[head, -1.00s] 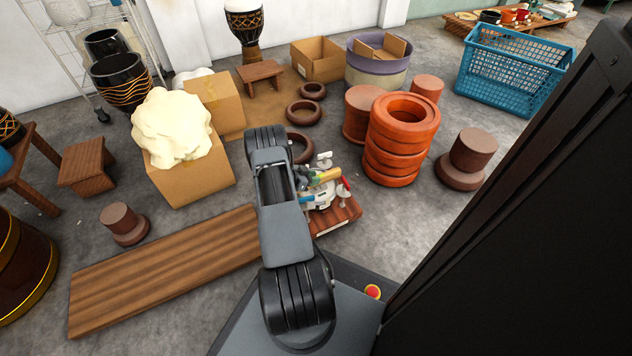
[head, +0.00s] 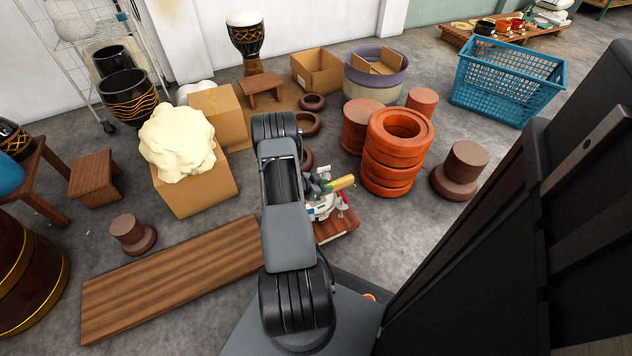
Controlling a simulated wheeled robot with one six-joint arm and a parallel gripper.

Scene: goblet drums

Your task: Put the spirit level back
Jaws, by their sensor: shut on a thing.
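A short yellow bar with a green part, which looks like the spirit level (head: 341,183), shows just right of my arm, over a low reddish-brown wooden board (head: 337,229). My gripper (head: 322,187) is small and partly hidden behind my arm; it appears shut on this bar, seemingly above the other things on the board. The fingertips are too small to make out clearly. A white tool (head: 320,209) and a small red item sit on the board below, partly hidden by my arm.
A stack of orange rings (head: 397,150) stands right of the board. A long wooden plank (head: 170,278) lies at left. A cardboard box with a cream lump (head: 177,142) stands behind it. A blue crate (head: 508,75) is at far right. Grey floor shows between them.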

